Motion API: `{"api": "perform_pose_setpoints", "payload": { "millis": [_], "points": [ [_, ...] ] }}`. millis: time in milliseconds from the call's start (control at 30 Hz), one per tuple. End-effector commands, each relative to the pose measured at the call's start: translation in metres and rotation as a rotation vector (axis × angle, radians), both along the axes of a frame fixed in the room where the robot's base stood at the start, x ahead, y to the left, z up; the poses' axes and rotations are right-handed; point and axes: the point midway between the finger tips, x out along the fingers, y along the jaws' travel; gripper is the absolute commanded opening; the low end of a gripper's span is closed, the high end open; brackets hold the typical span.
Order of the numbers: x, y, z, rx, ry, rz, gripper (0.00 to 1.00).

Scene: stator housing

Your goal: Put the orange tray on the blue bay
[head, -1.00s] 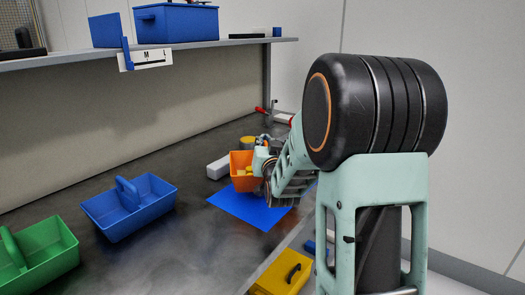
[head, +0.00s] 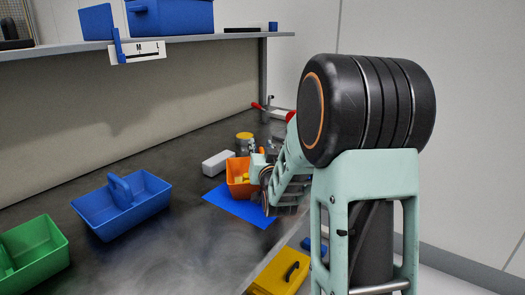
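The orange tray (head: 236,188) is at the far part of the bench, with small yellow items (head: 242,178) inside. It is over the far part of the blue bay (head: 235,207), a flat blue rectangle on the bench; I cannot tell whether its underside touches it. My gripper (head: 260,168) is at the tray's right side and appears shut on it, near an orange piece that looks like its handle (head: 262,151). The fingertips are mostly hidden by my own wrist and the tray.
A white block (head: 218,162) lies just behind the tray, with a yellow-topped cylinder (head: 244,140) farther back. A blue tote (head: 120,212) and a green tote (head: 30,262) stand left. A yellow box (head: 278,275) is at the near right. A shelf (head: 60,57) overhangs the bench.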

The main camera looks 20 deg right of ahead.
Motion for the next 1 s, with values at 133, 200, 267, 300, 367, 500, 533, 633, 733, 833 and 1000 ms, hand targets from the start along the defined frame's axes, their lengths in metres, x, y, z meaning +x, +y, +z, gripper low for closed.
{"api": "perform_pose_setpoints", "payload": {
  "millis": [133,200,267,300,367,500,533,633,733,833,1000],
  "points": [
    [-0.013,0.003,0.001,-0.001,0.0,0.0,0.29],
    [-0.024,0.006,0.001,-0.001,0.001,0.0,0.29],
    [-0.035,0.008,0.002,-0.001,0.0,0.001,0.29],
    [-0.043,0.01,0.001,-0.001,0.001,0.001,0.29],
    [-0.055,0.013,0.002,-0.001,0.0,0.001,0.29],
    [-0.081,0.018,0.002,0.0,0.0,0.001,0.29],
    [-0.086,0.019,0.002,0.0,-0.001,0.001,0.29],
    [-0.1,0.022,0.002,-0.001,0.0,0.0,0.29],
    [-0.109,0.024,0.002,-0.001,0.0,0.0,0.29],
    [-0.114,0.025,0.002,-0.001,-0.001,0.0,0.29],
    [-0.116,0.026,0.001,0.0,0.0,0.0,0.29]
  ]
}}
